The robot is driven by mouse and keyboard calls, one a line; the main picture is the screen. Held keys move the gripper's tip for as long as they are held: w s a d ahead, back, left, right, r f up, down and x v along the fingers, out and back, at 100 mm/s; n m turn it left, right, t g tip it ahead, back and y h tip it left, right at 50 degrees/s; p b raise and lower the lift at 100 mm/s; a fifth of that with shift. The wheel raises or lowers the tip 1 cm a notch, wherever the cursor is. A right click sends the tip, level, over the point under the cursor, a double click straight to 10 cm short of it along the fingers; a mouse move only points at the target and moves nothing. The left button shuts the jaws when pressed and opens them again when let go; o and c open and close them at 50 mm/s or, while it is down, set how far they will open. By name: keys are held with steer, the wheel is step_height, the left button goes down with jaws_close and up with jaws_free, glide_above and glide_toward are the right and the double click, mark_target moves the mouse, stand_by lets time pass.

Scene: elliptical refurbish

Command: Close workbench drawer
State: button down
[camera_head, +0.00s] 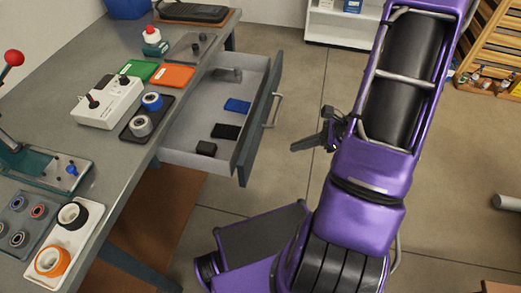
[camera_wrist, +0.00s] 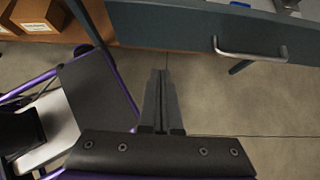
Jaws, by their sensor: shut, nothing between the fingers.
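The workbench drawer (camera_head: 258,127) is pulled out from the right side of the grey workbench (camera_head: 106,56). Its dark front panel carries a metal bar handle (camera_head: 276,109). Inside lie a blue item, dark flat items and a small black block. My gripper (camera_head: 296,146) is to the right of the drawer front, apart from it, beyond the handle. In the wrist view the drawer front (camera_wrist: 180,22) and handle (camera_wrist: 250,53) are at the top. My gripper (camera_wrist: 160,72) points towards the panel, left of the handle, with its fingers together and empty.
The bench top holds a white box (camera_head: 108,102), green and orange trays, tape rolls and a red-knobbed lever tool (camera_head: 13,58). A white shelf (camera_head: 342,25) and a wooden rack (camera_head: 492,45) stand at the back.

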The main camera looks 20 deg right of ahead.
mark_target(254, 154)
steer(key=shift+w+a+r+b+x, duration=0.15)
steer(key=shift+a+r+x, duration=0.15)
steer(key=shift+x, duration=1.6)
steer(key=shift+w+a+r+b+x, duration=0.1)
steer(key=shift+w+a+r+x, duration=0.2)
steer(key=shift+x, duration=1.6)
steer(key=shift+w+a+r+b+x, duration=0.1)
steer(key=shift+r+x, duration=0.25)
steer(key=shift+x, duration=1.6)
steer(key=w+a+b, duration=0.2)
steer(key=w+a, duration=0.3)
steer(key=a, duration=0.2)
steer(key=w+a+b, duration=0.2)
steer(key=w+a, duration=0.3)
steer(key=a, duration=0.3)
steer(key=w+a+b, duration=0.3)
steer(key=w+a, duration=0.2)
steer(key=a, duration=0.2)
steer(key=shift+a, duration=0.15)
steer(key=shift+w+a+r, duration=0.15)
steer(key=shift+a, duration=0.1)
steer(key=shift+a+r, duration=0.1)
steer(key=shift+a, duration=0.05)
